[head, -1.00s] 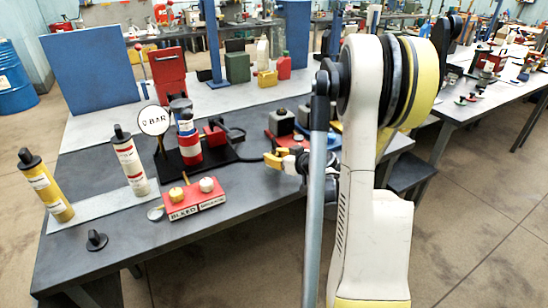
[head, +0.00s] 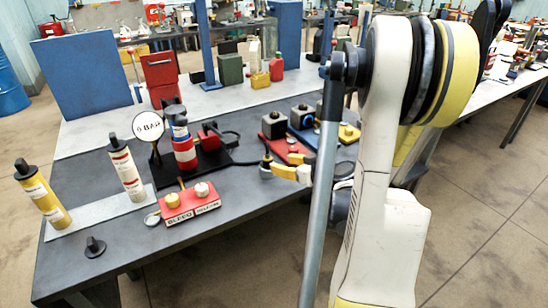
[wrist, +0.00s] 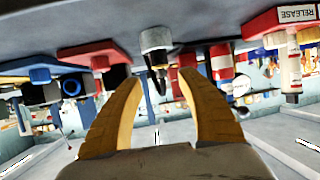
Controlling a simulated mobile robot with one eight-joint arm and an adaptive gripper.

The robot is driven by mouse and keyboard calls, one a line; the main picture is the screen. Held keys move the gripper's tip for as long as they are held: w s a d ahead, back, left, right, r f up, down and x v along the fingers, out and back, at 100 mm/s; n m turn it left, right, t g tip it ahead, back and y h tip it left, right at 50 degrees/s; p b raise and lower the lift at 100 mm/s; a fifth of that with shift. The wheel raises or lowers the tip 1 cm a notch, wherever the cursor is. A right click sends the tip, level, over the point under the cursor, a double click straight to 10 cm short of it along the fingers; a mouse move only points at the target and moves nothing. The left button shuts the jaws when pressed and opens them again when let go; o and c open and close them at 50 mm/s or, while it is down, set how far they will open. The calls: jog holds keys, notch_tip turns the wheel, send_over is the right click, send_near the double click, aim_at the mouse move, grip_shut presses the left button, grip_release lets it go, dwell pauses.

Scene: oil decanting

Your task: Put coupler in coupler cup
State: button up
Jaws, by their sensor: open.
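My gripper (head: 272,170) is open at the table's front edge, its yellow fingers pointing left. In the wrist view, which looks upside down, the open fingertips (wrist: 160,80) frame a dark tapered piece, apparently the coupler (wrist: 157,78). It stands out of a short grey round holder, apparently the coupler cup (wrist: 156,40), on the tabletop. It lies beyond or between the tips; I cannot tell whether they touch it. In the head view a dark hose end (head: 266,158) shows just above my fingertips, and the cup cannot be made out there.
A red-and-white cylinder (head: 184,150) stands on a black base with a round gauge (head: 148,125). A red BLEED box (head: 190,204) sits in front. Red (head: 290,150) and blue (head: 318,140) plates lie behind my gripper. Two tubes (head: 42,195) (head: 126,168) stand at left.

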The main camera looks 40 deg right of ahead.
jog(key=a+r+g+y, duration=0.1)
jog(key=a+r+g, duration=0.1)
jog(key=a, duration=0.8)
jog(key=a+r+g+y, duration=0.2)
jog(key=a+r, duration=0.1)
jog(key=a, duration=0.7)
jog(key=s+a+r+n+g+h, duration=0.1)
jog(key=s+a+r+g, duration=0.1)
jog(key=s+a, duration=0.9)
jog(key=shift+s+a+r+h, duration=0.3)
jog(key=shift+a+r, duration=0.2)
jog(key=shift+a, duration=0.75)
jog(key=shift+w, duration=0.1)
